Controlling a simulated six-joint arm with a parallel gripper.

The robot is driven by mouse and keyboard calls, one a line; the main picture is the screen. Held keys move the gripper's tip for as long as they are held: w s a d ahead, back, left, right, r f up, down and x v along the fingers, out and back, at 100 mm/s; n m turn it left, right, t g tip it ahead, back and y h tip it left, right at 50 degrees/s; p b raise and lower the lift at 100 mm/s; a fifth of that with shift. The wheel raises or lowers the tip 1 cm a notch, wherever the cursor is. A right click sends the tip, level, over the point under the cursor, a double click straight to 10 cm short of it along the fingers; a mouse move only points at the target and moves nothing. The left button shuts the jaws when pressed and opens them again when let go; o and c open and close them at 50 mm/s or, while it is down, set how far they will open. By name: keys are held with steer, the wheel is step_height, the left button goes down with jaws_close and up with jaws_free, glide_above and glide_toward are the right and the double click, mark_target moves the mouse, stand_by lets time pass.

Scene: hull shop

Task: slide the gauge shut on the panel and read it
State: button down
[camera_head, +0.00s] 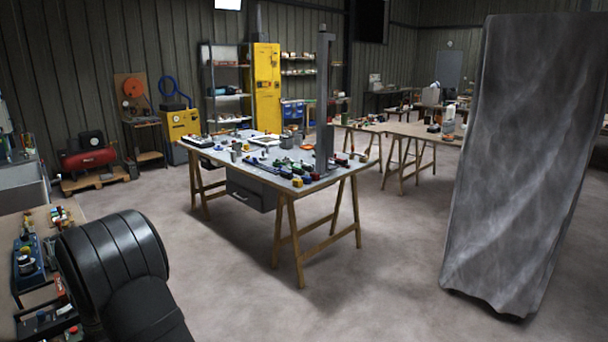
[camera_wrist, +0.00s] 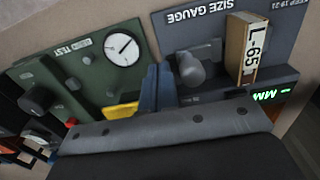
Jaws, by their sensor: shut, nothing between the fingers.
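In the wrist view the picture is upside down. The grey size gauge panel (camera_wrist: 185,22) fills the upper right. A grey rounded knob (camera_wrist: 190,70) sticks out of it, with a gap between it and a block labelled L-65 (camera_wrist: 243,48), which has a white face and wooden side. A dark display (camera_wrist: 273,94) below the block shows green characters, seemingly a dash and MM. My gripper (camera_wrist: 158,72) is shut and empty; its blue-grey fingers are just left of the knob. I cannot tell whether they touch it. The fingers are not visible in the head view.
A green test panel (camera_wrist: 80,85) with a white dial (camera_wrist: 122,48) and a black knob (camera_wrist: 37,98) adjoins at left. A yellow part (camera_wrist: 122,110) is close beside my fingers. In the head view, a crowded bench (camera_head: 18,325) stands at lower left; open floor lies beyond.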

steer(key=shift+s+d, duration=0.6)
steer(key=shift+s, duration=0.05)
steer(key=shift+s+d, duration=0.2)
stand_by(0.4)
steer(key=shift+w+a, duration=0.4)
steer(key=shift+r, duration=3)
